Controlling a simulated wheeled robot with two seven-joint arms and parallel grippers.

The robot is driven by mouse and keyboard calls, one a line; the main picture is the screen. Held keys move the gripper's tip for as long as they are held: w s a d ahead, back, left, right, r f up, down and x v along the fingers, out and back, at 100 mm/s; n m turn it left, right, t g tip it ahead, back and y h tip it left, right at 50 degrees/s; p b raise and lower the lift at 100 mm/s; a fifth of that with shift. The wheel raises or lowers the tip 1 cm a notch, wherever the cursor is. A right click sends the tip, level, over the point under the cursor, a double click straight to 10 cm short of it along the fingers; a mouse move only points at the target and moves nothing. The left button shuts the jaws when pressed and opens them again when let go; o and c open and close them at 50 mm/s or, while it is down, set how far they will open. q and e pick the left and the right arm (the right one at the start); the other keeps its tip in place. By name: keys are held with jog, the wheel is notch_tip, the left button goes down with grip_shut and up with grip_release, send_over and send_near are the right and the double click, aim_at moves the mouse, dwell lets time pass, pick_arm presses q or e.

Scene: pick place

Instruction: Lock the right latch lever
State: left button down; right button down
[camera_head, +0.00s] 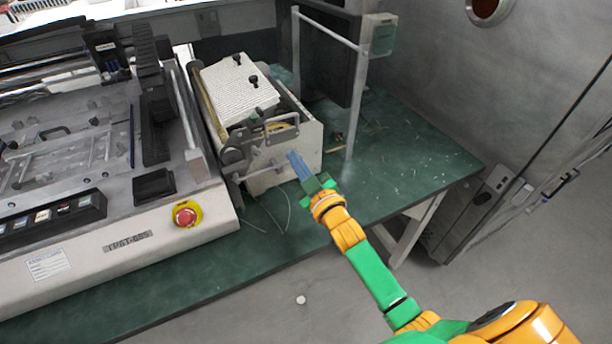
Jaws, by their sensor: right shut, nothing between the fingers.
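My right gripper (298,163) has blue fingers that are shut and empty. It is at the front of a small white boxy unit (295,155) on the green table, close to the unit's metal bracket and lever parts (280,128). I cannot tell whether the fingertips touch these parts. No part is clearly marked as the right latch lever; the metal lever parts on the front of this unit are the nearest candidate. A round dark knob (233,156) sits left of them. My left gripper is out of view.
A large machine with a red stop button (186,214) fills the left. A metal post (354,110) with a small grey-green box on top stands behind my right gripper. Thin wires lie below the white unit. The green table (420,165) is mostly clear at the right.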

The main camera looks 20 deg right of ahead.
jog(key=s, duration=1)
jog(key=shift+d+f+b, duration=0.2)
jog(key=shift+f+b, duration=0.1)
jog(key=shift+b, duration=0.15)
jog(key=shift+w+d+f, duration=0.1)
jog(key=shift+f, duration=0.05)
